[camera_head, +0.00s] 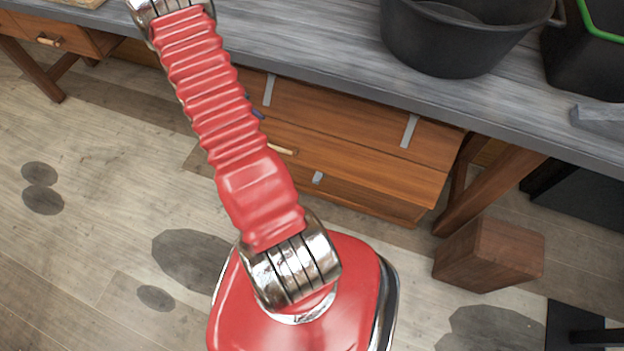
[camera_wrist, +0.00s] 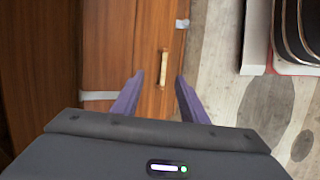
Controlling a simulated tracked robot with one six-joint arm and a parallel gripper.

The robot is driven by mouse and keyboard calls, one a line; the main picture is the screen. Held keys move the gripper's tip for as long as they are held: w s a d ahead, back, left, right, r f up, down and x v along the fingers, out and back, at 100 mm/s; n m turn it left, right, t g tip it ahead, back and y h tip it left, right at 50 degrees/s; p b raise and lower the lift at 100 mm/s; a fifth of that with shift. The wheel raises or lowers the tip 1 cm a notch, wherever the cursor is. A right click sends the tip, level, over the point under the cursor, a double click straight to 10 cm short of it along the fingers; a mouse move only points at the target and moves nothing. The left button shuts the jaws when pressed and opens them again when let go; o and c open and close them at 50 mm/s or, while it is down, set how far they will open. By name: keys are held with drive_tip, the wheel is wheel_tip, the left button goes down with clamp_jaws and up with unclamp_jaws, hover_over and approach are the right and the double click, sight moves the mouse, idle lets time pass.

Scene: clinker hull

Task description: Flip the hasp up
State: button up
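A short strip (camera_head: 318,177) is lower, near a pale handle (camera_head: 287,150). I cannot tell which strip is the hasp. In the wrist view a long strip (camera_wrist: 98,96) is left of my gripper (camera_wrist: 159,77) and the short strip (camera_wrist: 182,23) is beyond it. My gripper's purple fingers are apart and empty, with the pale handle (camera_wrist: 163,67) showing between them. My arm mostly hides the gripper in the head view.
The grey bench top (camera_head: 320,45) overhangs the chest. A black pot (camera_head: 450,40) and a dark bin (camera_head: 580,60) stand on it. A wooden block (camera_head: 490,255) sits on the floor at right. The floor (camera_head: 100,170) at left is clear.

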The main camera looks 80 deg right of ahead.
drive_tip(key=s+d+f+y, duration=0.1)
drive_tip(key=s+d+f, duration=0.1)
drive_tip(key=s+f, duration=0.7)
drive_tip(key=g+y, duration=0.1)
approach(315, 179)
drive_tip(key=v, duration=0.5)
drive_tip(key=shift+w+a+r, duration=0.1)
drive_tip(key=shift+w+r, duration=0.2)
drive_tip(key=shift+f, duration=0.15)
drive_tip(key=shift+x, duration=6.75)
drive_tip(key=shift+s, duration=0.15)
drive_tip(key=shift+c, duration=0.5)
